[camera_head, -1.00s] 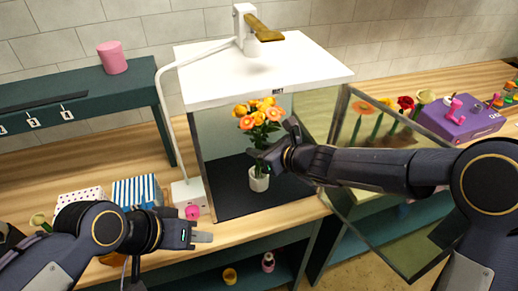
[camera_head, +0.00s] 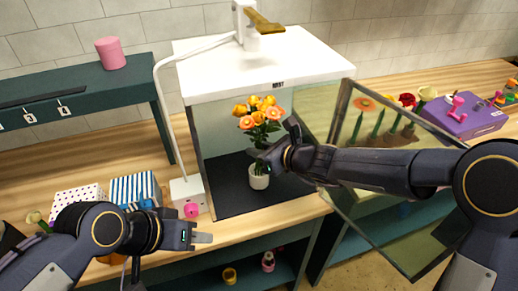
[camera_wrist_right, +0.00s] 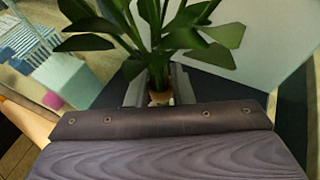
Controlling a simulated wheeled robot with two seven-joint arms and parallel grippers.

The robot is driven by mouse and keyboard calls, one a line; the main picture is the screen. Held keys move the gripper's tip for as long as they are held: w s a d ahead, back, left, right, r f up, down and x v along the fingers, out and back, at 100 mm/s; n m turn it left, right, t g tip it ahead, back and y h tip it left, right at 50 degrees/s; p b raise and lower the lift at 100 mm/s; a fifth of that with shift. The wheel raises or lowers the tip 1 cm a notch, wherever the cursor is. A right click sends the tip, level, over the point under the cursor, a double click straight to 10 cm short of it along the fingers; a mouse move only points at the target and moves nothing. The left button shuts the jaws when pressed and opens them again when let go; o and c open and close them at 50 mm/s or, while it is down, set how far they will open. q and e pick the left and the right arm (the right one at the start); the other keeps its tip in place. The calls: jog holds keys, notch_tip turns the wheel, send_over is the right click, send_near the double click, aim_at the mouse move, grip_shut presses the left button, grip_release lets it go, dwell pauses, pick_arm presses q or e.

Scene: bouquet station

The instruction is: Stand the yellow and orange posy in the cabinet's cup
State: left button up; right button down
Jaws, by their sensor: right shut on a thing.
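The yellow and orange posy (camera_head: 259,116) stands upright inside the open glass-fronted cabinet (camera_head: 262,78). Its stems come down to the white cup (camera_head: 258,180) on the cabinet's dark floor; whether the stem ends are fully inside the cup is hard to tell. My right gripper (camera_head: 268,158) reaches in from the right and is shut on the posy's stems just above the cup. In the right wrist view the leaves (camera_wrist_right: 160,30) rise above the fingers, and the cup's rim (camera_wrist_right: 160,97) shows between them. My left gripper (camera_head: 202,236) is empty in front of the counter; its fingers look close together.
The cabinet's glass door (camera_head: 385,185) stands open at the right, beside my right arm. A white lamp base (camera_head: 188,197) stands left of the cabinet. Striped and dotted boxes (camera_head: 134,190) lie further left. A purple box (camera_head: 462,118) and several flowers are at the right.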

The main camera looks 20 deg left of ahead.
jog(key=shift+f+b, duration=1.35)
jog(key=shift+b, duration=0.3)
dwell(0.6)
jog(key=c, duration=0.6)
grip_release()
jog(key=shift+c, duration=0.2)
jog(key=shift+d, duration=0.1)
jog(key=p+v, duration=0.2)
jog(key=v, duration=0.7)
dwell(0.7)
dwell(0.6)
